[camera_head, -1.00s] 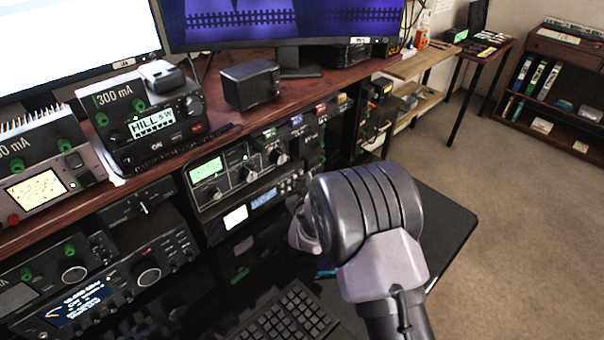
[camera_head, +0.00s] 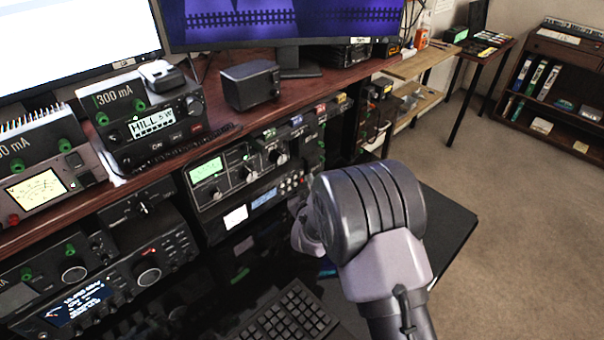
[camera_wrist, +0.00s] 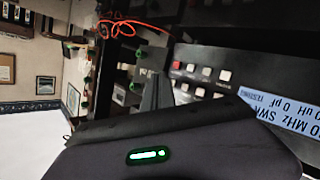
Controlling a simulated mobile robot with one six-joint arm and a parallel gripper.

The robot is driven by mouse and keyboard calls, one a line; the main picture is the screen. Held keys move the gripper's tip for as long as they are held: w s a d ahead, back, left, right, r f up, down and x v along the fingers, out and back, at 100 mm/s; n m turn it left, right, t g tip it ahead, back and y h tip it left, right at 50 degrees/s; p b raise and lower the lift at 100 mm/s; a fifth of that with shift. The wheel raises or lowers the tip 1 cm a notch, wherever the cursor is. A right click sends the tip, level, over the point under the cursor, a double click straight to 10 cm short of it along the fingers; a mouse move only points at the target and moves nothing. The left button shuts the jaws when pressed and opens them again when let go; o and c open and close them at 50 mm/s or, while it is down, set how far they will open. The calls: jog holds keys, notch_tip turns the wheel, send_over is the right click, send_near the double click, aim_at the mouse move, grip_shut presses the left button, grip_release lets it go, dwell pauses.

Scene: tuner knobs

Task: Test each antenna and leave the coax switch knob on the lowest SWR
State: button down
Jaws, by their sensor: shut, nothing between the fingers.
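In the head view the same unit (camera_head: 264,199) sits under the tuner (camera_head: 222,178). The tuner has a green screen and black knobs (camera_head: 278,156). A small black box with a pointer knob (camera_head: 143,208) stands left; I cannot tell which knob is the coax switch. My gripper (camera_wrist: 158,90) is shut and empty near the button panel, apart from any knob.
Radios with knobs (camera_head: 147,270) fill the left of the lower shelf. The desk shelf (camera_head: 225,140) overhangs the equipment, with a speaker (camera_head: 250,85) on top. Open carpet (camera_head: 520,230) is at right.

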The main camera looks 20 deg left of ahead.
jog(key=shift+d, duration=0.25)
jog(key=shift+s+d, duration=0.35)
jog(key=shift+d, duration=0.4)
jog(key=shift+s+d, duration=0.3)
jog(key=shift+d, duration=0.4)
jog(key=shift+s+d, duration=0.35)
jog(key=shift+d, duration=0.4)
